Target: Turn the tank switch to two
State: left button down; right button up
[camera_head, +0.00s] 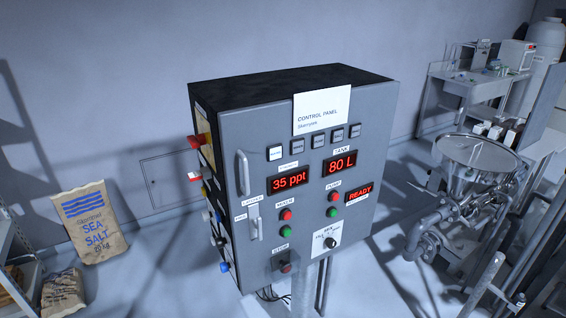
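The grey control panel (280,215) stands on a post in the middle of the view. A small black rotary knob (331,242) sits on a white plate low on its right side. The lettering around the knob is too small to read surely, so I cannot tell its position or whether it is the tank switch. A red display (340,165) under a TANK label reads 80 L. Another display (290,181) reads 35 ppt, and a third display (358,192) reads READY. Neither of my grippers is in view.
Red and green buttons (286,232) and a door handle (243,173) are on the panel face. Coloured connectors (200,140) stick out on its left side. A sea salt sack (90,222) leans at the left. A metal hopper (470,160) with pipes stands at the right.

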aim_at(224, 266)
jog(key=k, duration=1)
jog(key=i+j+z, duration=0.25)
jog(key=i+j, duration=0.4)
jog(key=i, duration=0.2)
jog(key=i+j+z, duration=0.25)
jog(key=i+j, duration=0.5)
jog(key=j, duration=0.1)
